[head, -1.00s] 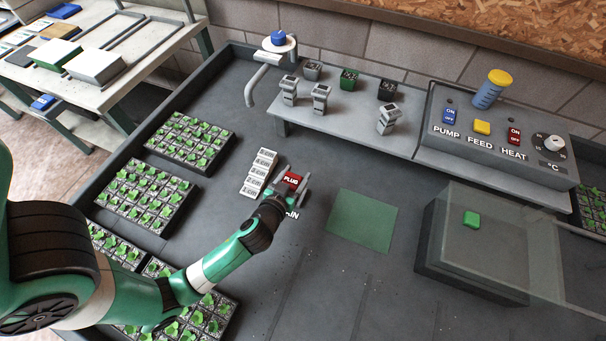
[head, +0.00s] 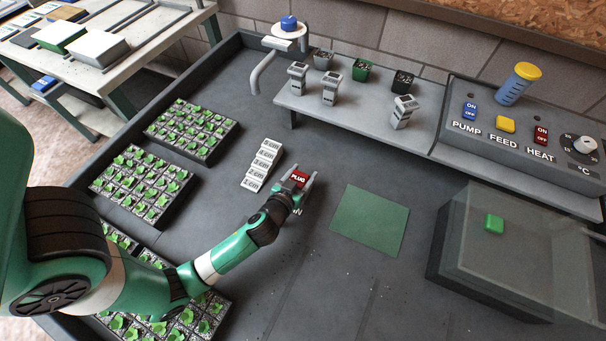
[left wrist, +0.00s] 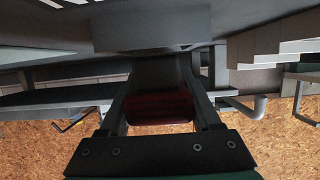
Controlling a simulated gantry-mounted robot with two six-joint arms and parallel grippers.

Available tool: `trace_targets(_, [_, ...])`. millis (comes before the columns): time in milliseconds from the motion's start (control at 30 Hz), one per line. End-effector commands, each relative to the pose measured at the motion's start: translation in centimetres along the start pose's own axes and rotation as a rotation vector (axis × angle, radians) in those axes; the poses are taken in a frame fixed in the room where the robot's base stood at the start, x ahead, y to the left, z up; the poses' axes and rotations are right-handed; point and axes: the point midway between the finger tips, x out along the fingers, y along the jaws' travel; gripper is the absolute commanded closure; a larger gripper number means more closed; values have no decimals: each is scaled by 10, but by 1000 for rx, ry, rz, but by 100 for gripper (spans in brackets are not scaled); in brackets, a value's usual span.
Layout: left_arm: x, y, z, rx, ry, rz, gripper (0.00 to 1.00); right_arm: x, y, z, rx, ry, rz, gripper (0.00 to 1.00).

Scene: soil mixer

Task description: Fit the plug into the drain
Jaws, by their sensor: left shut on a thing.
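The red plug (head: 299,176), marked PLUG, is between the fingers of my left gripper (head: 301,175) in the head view, near the middle of the dark bench. My left gripper is shut on it. In the left wrist view, the plug is a dark red block (left wrist: 158,107) between the two fingers. The DRAIN lettering (head: 297,211) is mostly covered by my gripper, with only its end showing. The drain opening is hidden, so I cannot tell whether the plug is above it or in it. My right gripper is not in view.
White centimetre blocks (head: 263,165) stand left of the gripper. A green square (head: 370,220) lies to the right, before a clear box (head: 490,250). Seedling trays (head: 192,130) line the left. A raised shelf (head: 350,110) and control panel (head: 530,135) stand behind.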

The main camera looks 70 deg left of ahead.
Motion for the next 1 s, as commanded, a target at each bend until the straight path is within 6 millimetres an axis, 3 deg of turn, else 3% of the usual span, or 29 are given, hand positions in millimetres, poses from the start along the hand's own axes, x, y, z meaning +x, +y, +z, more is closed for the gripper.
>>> trace_targets(400, [3, 0, 9, 1, 0, 0, 94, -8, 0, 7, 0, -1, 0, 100])
trace_targets(433, [3, 0, 9, 1, -1, 0, 30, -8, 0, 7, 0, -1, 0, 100])
trace_targets(567, [3, 0, 10, 1, -2, -1, 7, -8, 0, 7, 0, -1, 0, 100])
trace_targets(867, [3, 0, 10, 2, -4, -1, 5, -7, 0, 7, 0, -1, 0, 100])
trace_targets(1000, [-2, 0, -3, 1, -3, -1, 5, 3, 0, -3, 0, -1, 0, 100])
